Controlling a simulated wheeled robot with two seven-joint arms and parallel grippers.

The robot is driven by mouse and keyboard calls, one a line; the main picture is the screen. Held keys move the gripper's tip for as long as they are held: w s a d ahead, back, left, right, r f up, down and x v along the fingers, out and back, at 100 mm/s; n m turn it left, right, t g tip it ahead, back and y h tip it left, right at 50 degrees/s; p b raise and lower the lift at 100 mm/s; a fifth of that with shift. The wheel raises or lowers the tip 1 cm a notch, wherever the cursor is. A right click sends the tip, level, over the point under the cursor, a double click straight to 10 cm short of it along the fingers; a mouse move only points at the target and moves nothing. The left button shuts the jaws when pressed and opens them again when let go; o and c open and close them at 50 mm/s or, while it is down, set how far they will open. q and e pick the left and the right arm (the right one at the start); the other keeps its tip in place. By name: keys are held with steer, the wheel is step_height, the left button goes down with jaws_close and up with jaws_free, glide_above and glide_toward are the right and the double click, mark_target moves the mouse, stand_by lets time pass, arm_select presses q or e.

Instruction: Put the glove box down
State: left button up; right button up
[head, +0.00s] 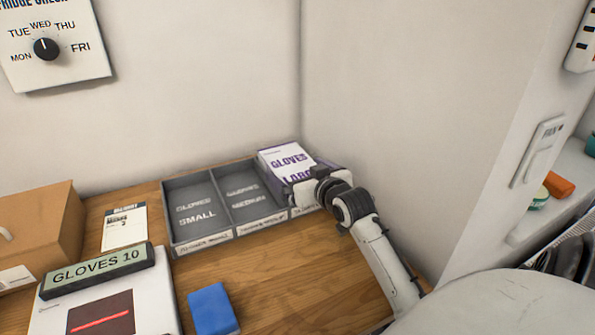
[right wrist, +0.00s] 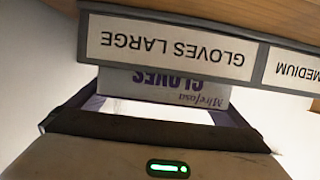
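The glove box (head: 284,158) is white and purple, marked GLOVES and LARGE. It is at the right end of the grey divided tray (head: 203,240), in the back corner of the table. In the right wrist view the glove box (right wrist: 165,87) appears upside down behind the tray's front wall, labelled GLOVES LARGE (right wrist: 165,48). My right gripper (head: 306,187) is at the box's near side. Its fingers lie along both sides of the box with no clear gap. The box's base is hidden behind the tray wall. My left gripper is not in view.
The SMALL (head: 196,190) and MEDIUM (head: 243,181) compartments look empty. A blue block (head: 212,308), a device reading GLOVES 10 (head: 97,270), a card (head: 124,228) and a cardboard box (head: 40,232) are on the table. Walls close off the back and right.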

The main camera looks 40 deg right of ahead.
steer(key=shift+a+r, duration=0.1)
steer(key=shift+r, duration=0.25)
steer(key=shift+s+a+r, duration=0.1)
steer(key=shift+s+r, duration=0.05)
steer(key=shift+s, duration=0.15)
steer(key=v, duration=1.1)
steer(key=shift+s, duration=0.2)
